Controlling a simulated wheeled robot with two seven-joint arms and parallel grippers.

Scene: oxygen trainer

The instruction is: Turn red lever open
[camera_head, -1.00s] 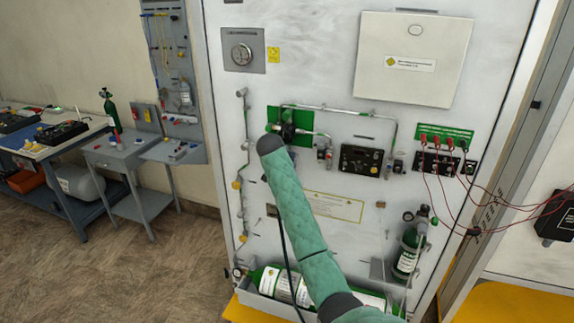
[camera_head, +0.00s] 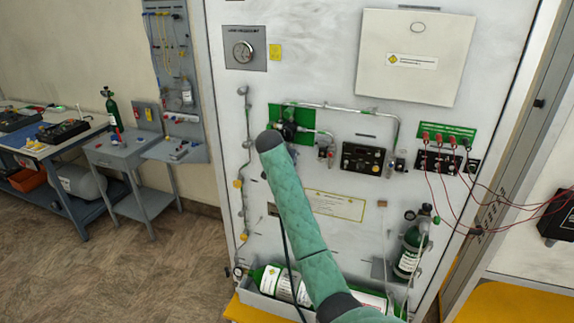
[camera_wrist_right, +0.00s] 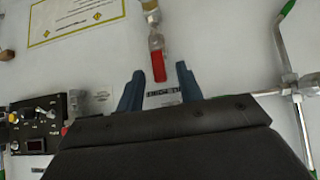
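The red lever (camera_wrist_right: 158,66) hangs from a small metal and brass fitting (camera_wrist_right: 154,40) on the white panel in the right wrist view. My right gripper (camera_wrist_right: 157,80) is open, its two dark blue fingers apart. The lever's red end shows between and just beyond the fingertips; I cannot tell the exact depth gap, and no contact shows. In the head view my right forearm in a green sleeve reaches up to the panel and hides the right gripper and the lever. My left gripper is not in view.
The white panel (camera_head: 330,60) carries pipes, a green plate (camera_head: 273,113), a black control box (camera_head: 362,160) and red cables (camera_head: 520,206). A green cylinder (camera_head: 410,252) stands at lower right. In the right wrist view, a pipe (camera_wrist_right: 300,125) runs to the right of the fingers.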

